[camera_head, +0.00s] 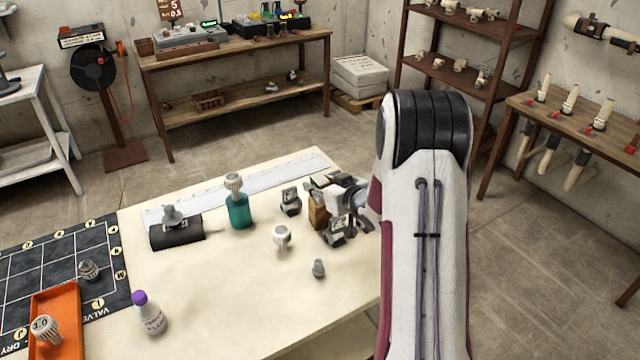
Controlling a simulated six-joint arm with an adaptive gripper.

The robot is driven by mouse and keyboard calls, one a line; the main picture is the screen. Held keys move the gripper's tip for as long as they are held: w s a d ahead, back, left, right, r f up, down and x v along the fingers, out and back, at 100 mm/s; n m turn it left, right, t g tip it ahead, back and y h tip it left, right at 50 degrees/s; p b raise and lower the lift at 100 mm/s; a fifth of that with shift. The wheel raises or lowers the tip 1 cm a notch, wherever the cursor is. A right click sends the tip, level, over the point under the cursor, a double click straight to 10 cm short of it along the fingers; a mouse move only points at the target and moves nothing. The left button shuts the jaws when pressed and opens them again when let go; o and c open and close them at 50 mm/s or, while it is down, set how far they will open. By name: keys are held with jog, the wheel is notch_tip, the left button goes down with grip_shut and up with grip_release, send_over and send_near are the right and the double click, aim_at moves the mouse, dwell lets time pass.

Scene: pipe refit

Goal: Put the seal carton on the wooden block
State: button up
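The wooden block (317,212) is a small brown block at the right part of the cream table, partly covered by my gripper. My gripper (333,194) is beside and over the block, reaching in from the right at the end of my white arm. A small pale shape with dark edges (322,182) shows at the gripper, just above the block. It may be the seal carton, but it is too small and covered to be sure. I cannot see whether it touches the block, or whether the fingers are closed on it.
Near the block stand a small dark-and-white item (291,201), a white ribbed cap (281,237) and a grey fitting (319,268). Further left are a teal bottle (239,212), a black holder (176,234), a purple-capped bottle (150,315) and an orange tray (62,300). The front middle is clear.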

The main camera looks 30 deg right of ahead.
jog(key=shift+r, duration=0.2)
dwell(0.3)
jog(key=v, duration=1.2)
dwell(0.3)
dwell(0.3)
jog(key=s+a+r+m+g+h, duration=0.1)
jog(key=s+a+r+g+h, duration=0.3)
jog(key=s+a+r, duration=0.6)
jog(key=s+a+g+y, duration=0.2)
jog(key=s+a, duration=0.5)
jog(key=s, duration=0.2)
jog(key=s+a+r+n+g+y, duration=0.1)
jog(key=s+a+y, duration=0.1)
jog(key=s+a, duration=0.6)
jog(key=s, duration=0.2)
jog(key=shift+s+r+g, duration=0.25)
jog(key=shift+s+g, duration=0.1)
jog(key=shift+g, duration=0.05)
